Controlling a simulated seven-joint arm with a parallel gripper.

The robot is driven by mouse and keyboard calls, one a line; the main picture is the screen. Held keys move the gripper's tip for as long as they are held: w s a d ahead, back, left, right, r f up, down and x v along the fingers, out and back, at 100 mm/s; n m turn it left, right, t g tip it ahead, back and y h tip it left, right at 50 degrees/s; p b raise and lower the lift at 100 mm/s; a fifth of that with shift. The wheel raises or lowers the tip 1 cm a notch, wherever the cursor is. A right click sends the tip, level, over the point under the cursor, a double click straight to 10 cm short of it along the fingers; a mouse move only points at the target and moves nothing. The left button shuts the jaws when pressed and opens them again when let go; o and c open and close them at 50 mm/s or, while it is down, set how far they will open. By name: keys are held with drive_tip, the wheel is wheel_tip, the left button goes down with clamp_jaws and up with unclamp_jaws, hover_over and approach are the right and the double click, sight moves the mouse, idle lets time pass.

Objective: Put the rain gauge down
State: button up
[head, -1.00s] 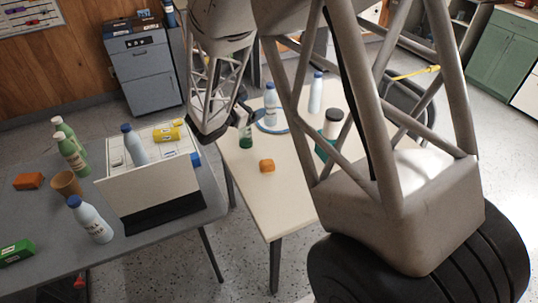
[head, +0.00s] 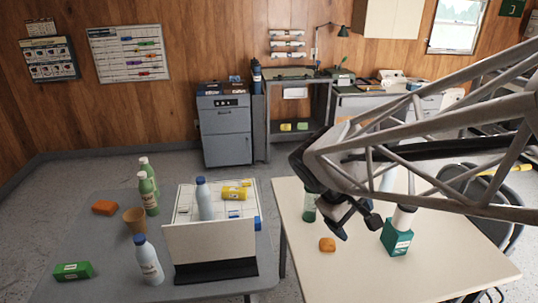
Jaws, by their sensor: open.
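My gripper (head: 356,222) is open above the cream table, with nothing seen between its dark fingers. No object can be picked out for certain as the rain gauge. A white cylinder (head: 403,217) stands behind a teal box (head: 396,238), to the right of my gripper; my arm covers its top. A dark green bottle (head: 310,206) stands just left of my gripper, partly covered by it. A pale bottle (head: 388,180) shows partly through my arm's lattice.
The cream table (head: 340,278) has free room at its front. On the grey table (head: 105,235) at left, a white stand (head: 211,244) carries a pale blue bottle and a yellow cylinder (head: 234,193). Green bottles, a brown cup (head: 135,221) and a blue-capped bottle (head: 148,262) stand beside it.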

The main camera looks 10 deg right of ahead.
drive_tip(key=s+a+r+m+t+y, duration=0.2)
drive_tip(key=s+a+r+m+y, duration=0.1)
drive_tip(key=s+a+m+y, duration=0.2)
drive_tip(key=shift+s+a+y, duration=0.4)
drive_tip(key=shift+s+a, duration=0.75)
drive_tip(key=shift+s, duration=1.1)
